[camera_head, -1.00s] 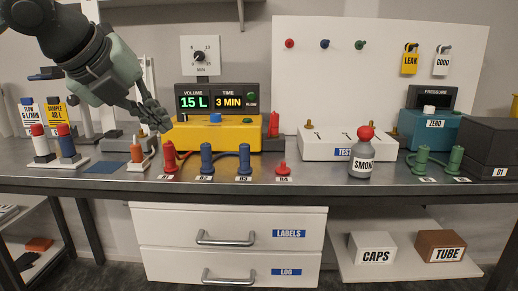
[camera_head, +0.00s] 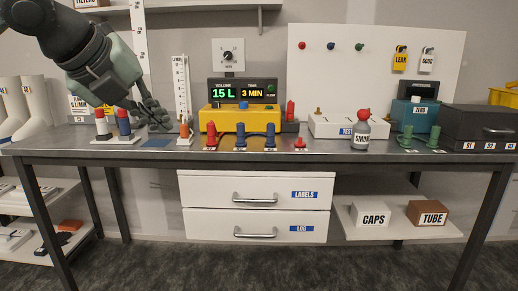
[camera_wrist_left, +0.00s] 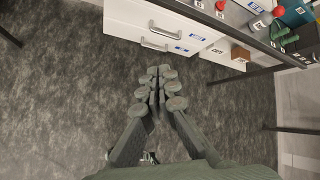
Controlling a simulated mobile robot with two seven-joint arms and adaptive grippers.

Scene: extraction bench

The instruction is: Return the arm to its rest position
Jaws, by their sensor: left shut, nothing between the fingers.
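My left gripper (camera_head: 152,114) comes in from the upper left in the head view, on a grey-green arm. It is shut and empty, and appears in front of the left part of the bench. In the left wrist view the gripper (camera_wrist_left: 158,85) shows with its fingers together, with floor and the drawer fronts behind it. My right gripper is not in view.
The bench (camera_head: 330,155) carries a yellow pump unit (camera_head: 225,122), red and blue fittings, a smoke bottle (camera_head: 362,132) and a dark case (camera_head: 478,125). Drawers (camera_head: 255,205) hang below it. The carpet floor (camera_head: 270,262) in front is clear.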

